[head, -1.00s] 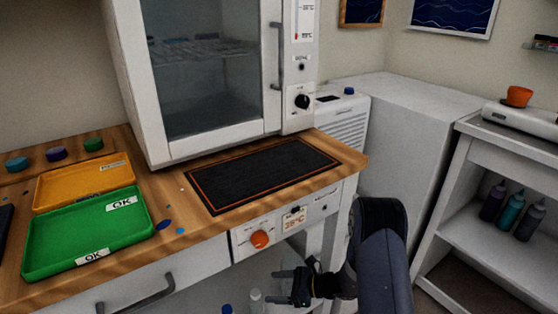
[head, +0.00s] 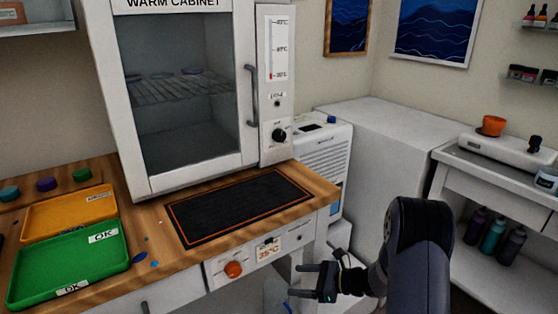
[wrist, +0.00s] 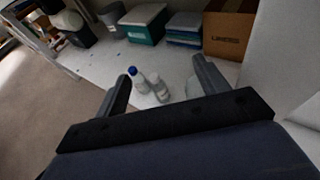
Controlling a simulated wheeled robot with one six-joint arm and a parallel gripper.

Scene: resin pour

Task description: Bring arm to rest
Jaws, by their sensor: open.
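My gripper (head: 312,281) is open and empty in the head view, pointing left in front of the bench, below the heat mat's control panel. My dark arm fills the lower right of that view. In the wrist view my gripper (wrist: 160,84) shows its two fingers spread apart with nothing held between them. Beyond the fingers, two white bottles, one with a blue cap (wrist: 133,71), stand on a pale lower surface, apart from the fingers.
A warm cabinet (head: 185,175) stands on the wooden bench behind a black mat (head: 240,206). Green (head: 70,262) and orange (head: 65,215) trays lie at left. A white shelf unit (head: 480,180) stands at right. Boxes, including a cardboard one (wrist: 228,35), sit beyond the gripper.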

